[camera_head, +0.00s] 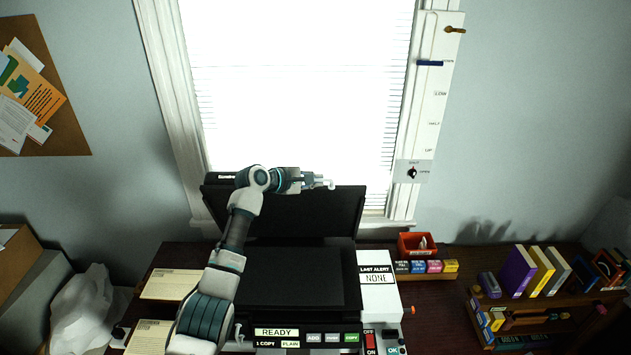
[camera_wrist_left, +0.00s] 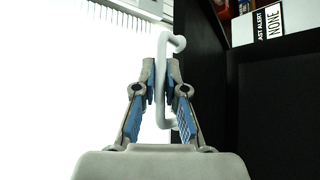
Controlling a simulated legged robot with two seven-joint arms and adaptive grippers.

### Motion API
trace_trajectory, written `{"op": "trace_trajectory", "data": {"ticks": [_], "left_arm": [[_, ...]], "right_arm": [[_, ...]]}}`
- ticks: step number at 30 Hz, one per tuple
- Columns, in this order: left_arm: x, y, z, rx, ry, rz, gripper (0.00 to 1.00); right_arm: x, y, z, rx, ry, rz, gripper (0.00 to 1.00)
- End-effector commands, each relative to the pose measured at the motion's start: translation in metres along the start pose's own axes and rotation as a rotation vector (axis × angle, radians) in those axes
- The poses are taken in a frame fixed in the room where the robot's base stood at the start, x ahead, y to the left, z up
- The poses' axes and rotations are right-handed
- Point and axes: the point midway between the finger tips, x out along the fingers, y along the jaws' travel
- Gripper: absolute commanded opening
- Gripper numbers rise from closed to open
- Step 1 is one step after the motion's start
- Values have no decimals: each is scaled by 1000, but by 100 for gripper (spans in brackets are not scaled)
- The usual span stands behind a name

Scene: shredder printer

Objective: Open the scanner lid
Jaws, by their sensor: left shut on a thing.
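The black scanner lid (camera_head: 305,215) is raised and stands tilted back above the dark flat scanner bed (camera_head: 300,277). A white handle (camera_head: 330,184) sticks out at the lid's upper edge. My left arm reaches up over the left side of the scanner, and my left gripper (camera_head: 314,181) is at this handle. In the left wrist view my left gripper (camera_wrist_left: 161,92) is shut on the white hooked handle (camera_wrist_left: 163,45), with the blue-padded fingers on both sides of it. The dark lid (camera_wrist_left: 205,110) is beside the fingers. My right gripper is not in view.
A control panel (camera_head: 305,337) reading READY runs along the scanner's front. A white LAST ALERT panel (camera_head: 380,300) is at its right. Paper pads (camera_head: 172,284) lie to the left; an orange bin (camera_head: 417,245) and books (camera_head: 517,270) stand to the right. A window (camera_head: 300,90) is behind.

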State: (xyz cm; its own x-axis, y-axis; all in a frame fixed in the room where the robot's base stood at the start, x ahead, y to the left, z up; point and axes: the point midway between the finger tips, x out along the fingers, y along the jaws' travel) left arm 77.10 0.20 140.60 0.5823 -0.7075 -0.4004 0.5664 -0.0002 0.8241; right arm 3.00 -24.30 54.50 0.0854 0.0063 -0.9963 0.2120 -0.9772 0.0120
Motion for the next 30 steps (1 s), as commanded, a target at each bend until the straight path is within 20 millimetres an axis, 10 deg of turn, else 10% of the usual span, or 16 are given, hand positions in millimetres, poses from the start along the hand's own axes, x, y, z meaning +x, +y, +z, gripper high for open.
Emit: {"op": "trace_trajectory", "data": {"ticks": [3,6,20,30], "left_arm": [[1,-3,-3,-1,6,-6,0],[1,-3,-3,-1,5,-5,29],[-8,-1,-1,1,1,-1,29],[-73,-1,-2,2,4,2,29]], "right_arm": [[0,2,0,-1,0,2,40],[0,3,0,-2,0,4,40],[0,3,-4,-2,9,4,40],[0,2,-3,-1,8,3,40]]}}
